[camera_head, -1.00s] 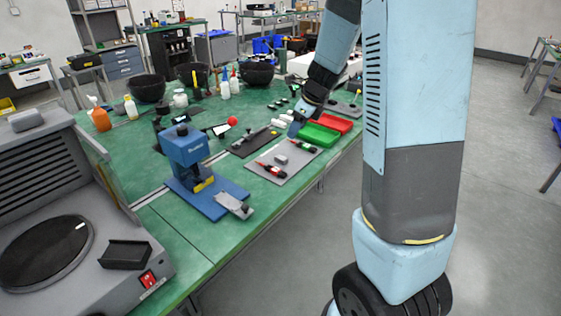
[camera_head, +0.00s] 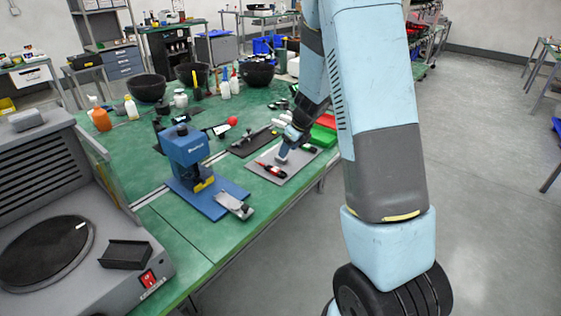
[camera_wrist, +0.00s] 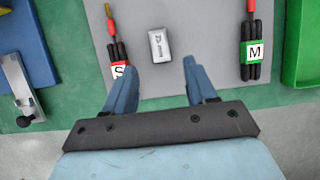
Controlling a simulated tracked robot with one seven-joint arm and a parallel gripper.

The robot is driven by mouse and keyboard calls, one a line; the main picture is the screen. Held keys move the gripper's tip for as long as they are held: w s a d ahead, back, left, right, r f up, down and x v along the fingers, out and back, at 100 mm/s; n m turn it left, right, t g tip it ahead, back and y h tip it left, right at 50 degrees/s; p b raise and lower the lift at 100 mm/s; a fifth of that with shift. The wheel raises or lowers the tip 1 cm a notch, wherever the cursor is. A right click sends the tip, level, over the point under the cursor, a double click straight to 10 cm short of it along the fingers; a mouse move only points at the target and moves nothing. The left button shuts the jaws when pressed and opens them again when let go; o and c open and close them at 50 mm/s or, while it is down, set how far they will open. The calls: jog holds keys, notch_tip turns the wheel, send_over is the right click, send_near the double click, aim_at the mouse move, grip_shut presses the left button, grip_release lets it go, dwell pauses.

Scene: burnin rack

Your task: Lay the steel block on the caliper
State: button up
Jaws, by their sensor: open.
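The steel block (camera_wrist: 158,44) is a small grey block with dark markings, lying on a grey mat (camera_wrist: 190,25) in the wrist view. My gripper (camera_wrist: 160,68) is open and empty. Its fingertips appear just below the block in that view, apart from it, with the block lined up between them. In the head view my gripper (camera_head: 282,156) is low over the mat and hides the block. A dark mat (camera_head: 243,149) behind it carries a slim metallic tool (camera_head: 256,136) that looks like the caliper; it is too small to be sure.
Bundled red-and-black probes marked S (camera_wrist: 118,60) and M (camera_wrist: 251,50) flank the block. A green tray (camera_wrist: 302,45) is at right. A blue press-like fixture (camera_head: 187,160) stands left of the mat. Bowls and bottles stand farther back. The table's front edge is close.

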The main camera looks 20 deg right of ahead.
aim_at(281, 159)
jog(key=shift+x, duration=2.55)
jog(key=shift+d, duration=0.1)
grip_shut()
